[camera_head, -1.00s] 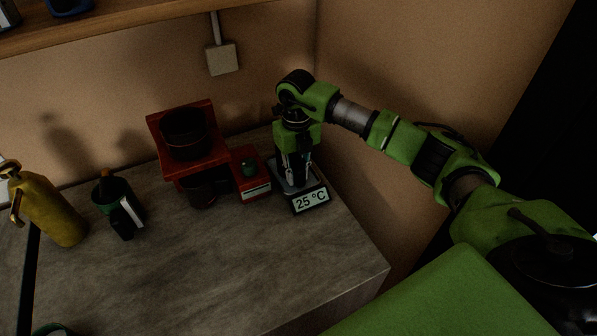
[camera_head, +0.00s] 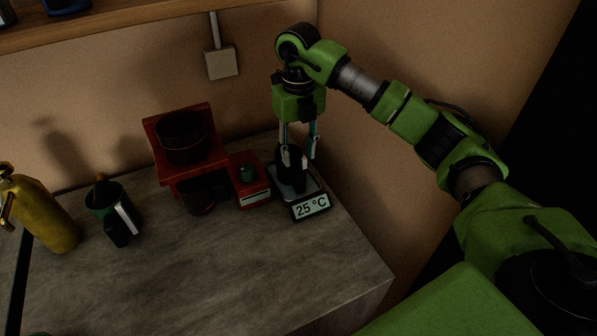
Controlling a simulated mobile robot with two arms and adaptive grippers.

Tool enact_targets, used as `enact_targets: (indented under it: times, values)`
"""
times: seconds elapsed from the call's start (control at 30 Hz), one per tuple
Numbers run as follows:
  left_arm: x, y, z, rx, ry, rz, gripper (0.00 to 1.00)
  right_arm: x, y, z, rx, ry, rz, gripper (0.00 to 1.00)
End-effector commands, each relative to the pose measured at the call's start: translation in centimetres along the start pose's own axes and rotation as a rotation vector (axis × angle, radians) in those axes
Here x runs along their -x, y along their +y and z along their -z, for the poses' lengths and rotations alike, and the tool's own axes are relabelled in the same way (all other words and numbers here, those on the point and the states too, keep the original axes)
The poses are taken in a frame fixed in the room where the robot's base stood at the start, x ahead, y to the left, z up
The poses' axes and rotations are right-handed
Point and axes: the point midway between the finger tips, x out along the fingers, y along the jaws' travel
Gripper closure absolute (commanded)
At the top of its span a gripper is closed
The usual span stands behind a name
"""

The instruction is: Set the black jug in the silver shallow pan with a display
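The black jug (camera_head: 291,172) stands in the silver shallow pan with a display (camera_head: 310,206), which reads 25 °C, near the back right corner of the counter. It looks upright, though dark and partly covered by a finger. My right gripper (camera_head: 299,152) is above the pan with its fingers pointing down and spread apart. The fingertips are at the jug's upper part; I cannot tell whether they touch it. My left gripper is not in view.
A red coffee machine (camera_head: 163,133) with dark vessels stands left of the pan, with a red box (camera_head: 254,196) between. A green container (camera_head: 105,205) and a yellow bottle (camera_head: 45,215) are further left. The counter's front (camera_head: 250,270) is clear. Walls stand behind and right.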

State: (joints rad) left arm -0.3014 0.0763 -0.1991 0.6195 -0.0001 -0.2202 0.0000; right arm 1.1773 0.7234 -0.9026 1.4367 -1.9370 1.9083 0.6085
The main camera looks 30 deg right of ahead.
Motion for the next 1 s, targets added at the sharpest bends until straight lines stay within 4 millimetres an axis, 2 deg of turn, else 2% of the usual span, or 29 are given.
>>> enact_targets:
  times: [0.13,0.3,1.0]
  values:
    - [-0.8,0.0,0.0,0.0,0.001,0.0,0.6,2.0,0.0,-0.1,0.001,-0.002,-0.001,0.64]
    - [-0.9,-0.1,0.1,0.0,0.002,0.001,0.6,2.9,0.1,0.0,0.001,0.001,-0.001,0.64]
    - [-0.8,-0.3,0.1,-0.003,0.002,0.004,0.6,3.0,0.1,0.0,0.001,0.001,-0.001,0.64]
